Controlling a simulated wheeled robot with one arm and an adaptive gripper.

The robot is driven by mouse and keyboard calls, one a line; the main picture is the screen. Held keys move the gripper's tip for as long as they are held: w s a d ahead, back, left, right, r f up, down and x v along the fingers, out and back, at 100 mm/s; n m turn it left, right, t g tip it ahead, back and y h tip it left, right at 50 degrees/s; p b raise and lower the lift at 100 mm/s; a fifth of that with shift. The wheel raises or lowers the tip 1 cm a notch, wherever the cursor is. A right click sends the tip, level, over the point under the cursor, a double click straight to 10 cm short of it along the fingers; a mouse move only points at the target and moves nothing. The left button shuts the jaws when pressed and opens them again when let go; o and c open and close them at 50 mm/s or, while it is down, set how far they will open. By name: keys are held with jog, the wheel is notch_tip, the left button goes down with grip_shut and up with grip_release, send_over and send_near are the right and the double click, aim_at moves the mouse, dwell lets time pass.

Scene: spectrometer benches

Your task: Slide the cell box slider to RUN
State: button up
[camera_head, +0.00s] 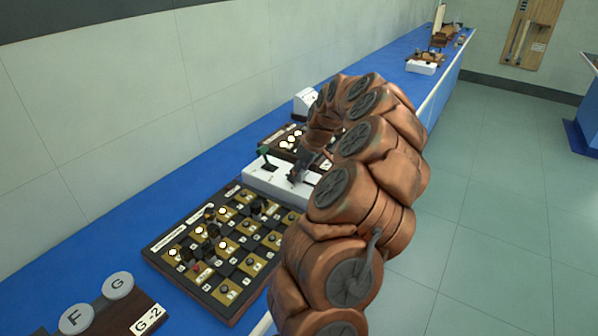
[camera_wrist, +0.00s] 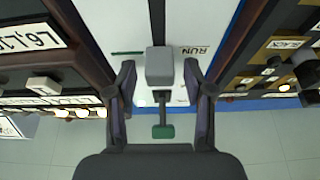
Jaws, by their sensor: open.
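The white cell box (camera_head: 255,181) stands on the blue bench in the head view, and its white top (camera_wrist: 120,20) fills the upper middle of the wrist view. A grey slider knob (camera_wrist: 160,66) sits on a dark slot. The RUN label (camera_wrist: 195,50) is right of the knob in the wrist view. My gripper (camera_wrist: 160,70) is open, with one finger on each side of the knob and visible gaps between. In the head view, my gripper (camera_head: 303,168) is over the box, partly hidden by my arm.
A green-tipped lever (camera_wrist: 163,131) is close to the slider; it also shows in the head view (camera_head: 266,163). A dark board with brass squares and several knobs (camera_head: 215,250) lies in front of the box. Another dark panel with lit lamps (camera_head: 283,138) is behind it.

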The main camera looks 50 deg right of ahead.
jog(key=v, duration=1.2)
dwell(0.5)
jog(key=w+a+r+n+g+y, duration=0.1)
jog(key=a+r, duration=0.1)
jog(key=a, duration=1.3)
jog(key=a+r+n+g, duration=0.1)
jog(key=a+r, duration=0.1)
jog(key=a, duration=1.2)
jog(key=s+a+f+m+g+h+p, duration=0.1)
jog(key=s+a+f+g, duration=0.2)
jog(key=s+a, duration=1)
jog(key=s+f, duration=0.3)
jog(key=shift+s+m, duration=0.15)
jog(key=shift+m, duration=0.25)
jog(key=shift+m+g+h, duration=0.3)
jog(key=shift+m+g, duration=0.4)
jog(key=shift+m, duration=0.1)
jog(key=s+f, duration=0.1)
jog(key=s, duration=0.1)
jog(key=s+f, duration=0.1)
jog(key=s, duration=0.1)
jog(key=s+f, duration=0.1)
jog(key=s, duration=0.1)
jog(key=shift+s+a, duration=0.35)
jog(key=shift+a, duration=0.05)
